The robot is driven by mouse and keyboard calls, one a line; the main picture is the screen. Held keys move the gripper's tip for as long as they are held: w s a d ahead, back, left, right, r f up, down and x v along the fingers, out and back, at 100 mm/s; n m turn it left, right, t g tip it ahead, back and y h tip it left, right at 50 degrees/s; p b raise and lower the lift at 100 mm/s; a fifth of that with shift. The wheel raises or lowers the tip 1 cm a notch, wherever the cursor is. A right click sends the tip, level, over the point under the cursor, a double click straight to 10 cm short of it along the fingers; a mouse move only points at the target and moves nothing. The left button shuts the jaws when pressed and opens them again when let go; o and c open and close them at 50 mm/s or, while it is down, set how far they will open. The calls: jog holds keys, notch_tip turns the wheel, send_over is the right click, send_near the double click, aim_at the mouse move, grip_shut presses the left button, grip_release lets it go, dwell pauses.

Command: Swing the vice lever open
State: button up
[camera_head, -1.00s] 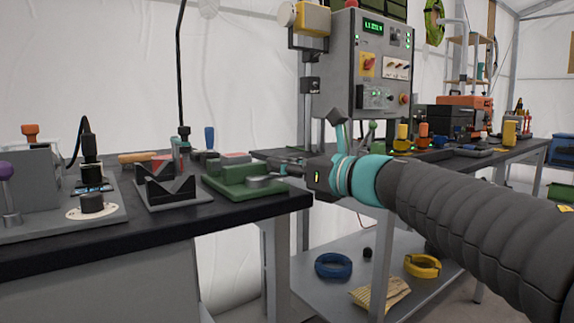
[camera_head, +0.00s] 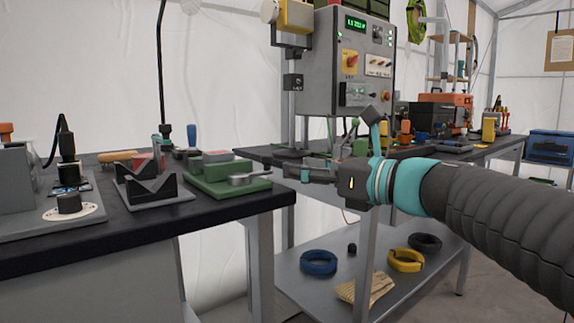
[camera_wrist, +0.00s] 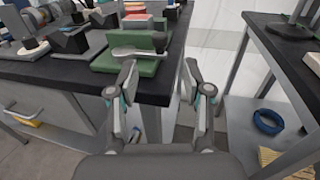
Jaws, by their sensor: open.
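The green vice (camera_head: 228,186) sits at the right corner of the dark bench top in the head view. Its metal lever (camera_head: 250,178) lies across the top. In the wrist view the green vice (camera_wrist: 128,63) is ahead, with the flat grey lever (camera_wrist: 132,52) along its top and a dark round knob (camera_wrist: 160,41) at the lever's right end. My gripper (camera_head: 303,172) is to the right of the vice, past the bench corner. In the wrist view my gripper (camera_wrist: 160,78) is open and empty, its fingers spread either side of the bench corner and apart from the lever.
A second bench with a control box (camera_head: 348,65) is behind my gripper. A lower shelf holds a blue ring (camera_head: 318,262) and a yellow ring (camera_head: 405,260). A gap separates the benches.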

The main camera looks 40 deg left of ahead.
jog(key=shift+d, duration=1.55)
